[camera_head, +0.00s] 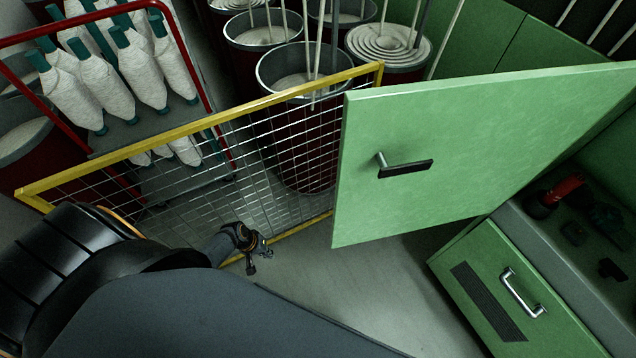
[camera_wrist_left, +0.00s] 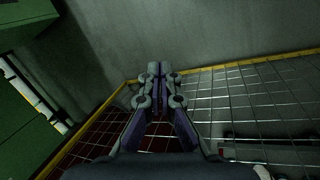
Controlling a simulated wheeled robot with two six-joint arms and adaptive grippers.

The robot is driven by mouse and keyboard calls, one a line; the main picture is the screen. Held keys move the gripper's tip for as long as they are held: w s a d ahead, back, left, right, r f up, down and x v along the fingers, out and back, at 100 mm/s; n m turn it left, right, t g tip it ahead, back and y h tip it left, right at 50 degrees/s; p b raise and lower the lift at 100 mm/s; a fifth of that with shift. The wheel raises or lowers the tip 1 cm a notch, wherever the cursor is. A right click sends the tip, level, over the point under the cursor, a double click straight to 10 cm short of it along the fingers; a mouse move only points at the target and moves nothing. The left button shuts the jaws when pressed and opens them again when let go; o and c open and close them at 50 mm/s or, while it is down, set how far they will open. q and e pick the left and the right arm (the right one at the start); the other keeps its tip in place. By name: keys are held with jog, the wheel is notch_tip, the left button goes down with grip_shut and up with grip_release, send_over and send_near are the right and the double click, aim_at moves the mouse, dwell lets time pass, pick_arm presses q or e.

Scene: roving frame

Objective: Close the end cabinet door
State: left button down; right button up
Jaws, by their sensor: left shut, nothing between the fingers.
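The end cabinet door (camera_head: 470,140) is a green panel with a dark-gripped handle (camera_head: 404,168), standing swung open from the green cabinet at the right of the head view. My left gripper (camera_head: 262,250) is low and to the left of the door, clear of it, near the foot of the yellow-framed mesh fence. In the left wrist view my left gripper (camera_wrist_left: 158,72) shows its fingers together, with nothing between them. A green surface at the left of that view cannot be told for sure as the door. My right gripper is not in view.
The yellow-framed mesh fence (camera_head: 200,124) stands behind my left gripper. Behind it are dark red cans of sliver (camera_head: 285,75) and a red-framed bobbin rack (camera_head: 150,80). A lower green panel with a metal handle (camera_head: 523,293) is at lower right. Floor below the door is clear.

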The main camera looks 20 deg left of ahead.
pick_arm(q)
jog(key=w+d+r+m+t+h+b, duration=0.1)
jog(key=w+d+r+h+b, duration=0.15)
jog(key=w+r+h, duration=0.6)
jog(key=w+d+r+h+b, duration=0.15)
jog(key=w+d+r, duration=0.35)
jog(key=r, duration=0.9)
jog(key=s+d+r+m+g+h+b, duration=0.1)
jog(key=s+r+m+g+h, duration=0.2)
jog(key=r, duration=0.7)
jog(key=r+m+g+h+b, duration=0.1)
jog(key=r+m+g+h, duration=0.2)
jog(key=r, duration=0.7)
jog(key=s+d+m+y+p, duration=0.1)
jog(key=d+p, duration=0.2)
jog(key=d, duration=0.7)
jog(key=shift+s, duration=0.15)
jog(key=shift+d+t, duration=0.1)
jog(key=shift+t, duration=0.2)
